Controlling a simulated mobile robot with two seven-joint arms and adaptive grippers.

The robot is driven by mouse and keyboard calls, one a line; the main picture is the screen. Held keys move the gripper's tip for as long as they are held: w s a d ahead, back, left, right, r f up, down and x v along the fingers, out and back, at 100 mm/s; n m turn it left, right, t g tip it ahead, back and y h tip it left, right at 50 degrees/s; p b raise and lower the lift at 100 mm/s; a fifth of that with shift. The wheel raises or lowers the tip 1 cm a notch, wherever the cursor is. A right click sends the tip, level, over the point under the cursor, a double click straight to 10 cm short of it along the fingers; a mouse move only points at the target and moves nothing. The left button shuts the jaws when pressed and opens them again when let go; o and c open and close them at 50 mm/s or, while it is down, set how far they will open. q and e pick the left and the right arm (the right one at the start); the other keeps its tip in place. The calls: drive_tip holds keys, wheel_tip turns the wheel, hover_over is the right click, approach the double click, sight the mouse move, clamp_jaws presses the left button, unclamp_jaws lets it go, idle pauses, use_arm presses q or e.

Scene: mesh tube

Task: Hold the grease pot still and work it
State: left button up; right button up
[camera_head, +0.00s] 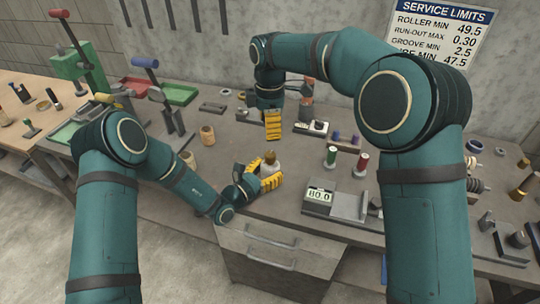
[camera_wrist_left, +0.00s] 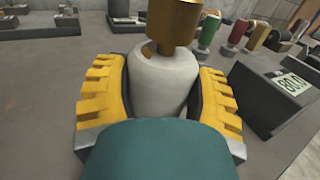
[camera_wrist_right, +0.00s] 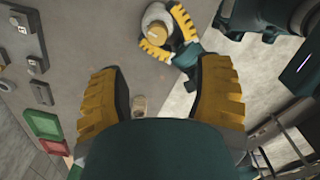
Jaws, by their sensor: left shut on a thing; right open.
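The grease pot (camera_head: 271,167) has a pale grey-white body and a brass top. It stands upright on the bench near the front edge. My left gripper (camera_head: 262,178) is shut around the pot's body from both sides. In the left wrist view the pot (camera_wrist_left: 160,85) sits between the yellow pads, with its brass top (camera_wrist_left: 172,25) above them. My right gripper (camera_head: 273,125) is open and empty, pointing down above the bench behind the pot. In the right wrist view the pot's brass top (camera_wrist_right: 157,33) shows at the top, beyond the open right gripper (camera_wrist_right: 160,95).
A digital readout block (camera_head: 320,196) stands to the right of the pot. A drawer unit (camera_head: 275,245) is below the bench edge. Bare bench lies behind the pot.

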sight(270, 154)
wheel_tip(270, 154, down, 11)
drive_tip(key=n, duration=0.7)
drive_tip(key=shift+w+f+n, duration=0.1)
drive_tip(key=shift+f+n, duration=0.1)
drive_tip(key=shift+n, duration=0.2)
clamp_jaws()
